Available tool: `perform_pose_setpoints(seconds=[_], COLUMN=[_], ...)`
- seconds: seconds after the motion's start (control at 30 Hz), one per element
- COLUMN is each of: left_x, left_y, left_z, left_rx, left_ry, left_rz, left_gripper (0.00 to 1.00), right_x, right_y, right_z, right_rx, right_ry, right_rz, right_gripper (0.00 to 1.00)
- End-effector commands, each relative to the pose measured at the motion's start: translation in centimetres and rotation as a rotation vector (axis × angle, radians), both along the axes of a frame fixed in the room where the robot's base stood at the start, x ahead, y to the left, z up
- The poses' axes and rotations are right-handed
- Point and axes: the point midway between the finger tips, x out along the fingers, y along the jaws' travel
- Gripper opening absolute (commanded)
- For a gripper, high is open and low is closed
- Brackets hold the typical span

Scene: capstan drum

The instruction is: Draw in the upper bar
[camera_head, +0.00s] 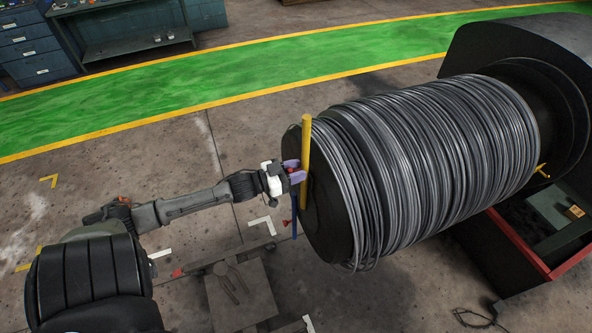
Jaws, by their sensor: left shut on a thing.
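A yellow upright bar (306,135) stands at the near end face of the capstan drum (336,205), which is wound with grey wire (430,150). My left gripper (294,171) comes in from the left, with purple fingertips close beside the yellow bar. It is shut on a small red knob, mostly hidden between the fingertips. Below, a blue bar (295,218) hangs by the drum's edge, with another red knob (287,222) beside it. How the knobs join the bars cannot be made out. My right gripper is out of view.
A dark machine housing (520,50) and a red-edged base (520,245) stand at the right. A low grey metal stand (240,295) is on the floor below my left arm. A workbench (130,45) is at the back left, beyond the green walkway (200,95).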

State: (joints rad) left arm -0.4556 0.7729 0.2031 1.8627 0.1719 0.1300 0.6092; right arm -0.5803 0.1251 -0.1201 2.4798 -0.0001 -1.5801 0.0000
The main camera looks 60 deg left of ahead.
Motion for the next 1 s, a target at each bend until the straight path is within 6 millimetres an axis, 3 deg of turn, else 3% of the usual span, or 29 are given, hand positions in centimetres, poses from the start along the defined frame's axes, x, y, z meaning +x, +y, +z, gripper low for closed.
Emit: perform_pose_setpoints(seconds=[0.17,0.6,0.8,1.0], left_x=[0.0,0.0,0.0,0.0], left_y=[0.0,0.0,0.0,0.0], left_z=[-2.6,-14.0,-17.1,-18.4], left_rx=[-0.001,0.0,-0.001,0.0], left_ry=[0.001,0.004,0.003,0.002], left_rz=[0.001,0.002,0.002,0.001], left_gripper=[0.0,0.0,0.0,0.0], right_x=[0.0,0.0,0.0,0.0], right_y=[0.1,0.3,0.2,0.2], right_z=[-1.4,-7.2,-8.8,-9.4], right_rx=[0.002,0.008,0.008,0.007], right_ry=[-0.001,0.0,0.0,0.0], right_rz=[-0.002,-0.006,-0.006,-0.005], right_gripper=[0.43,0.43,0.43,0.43])
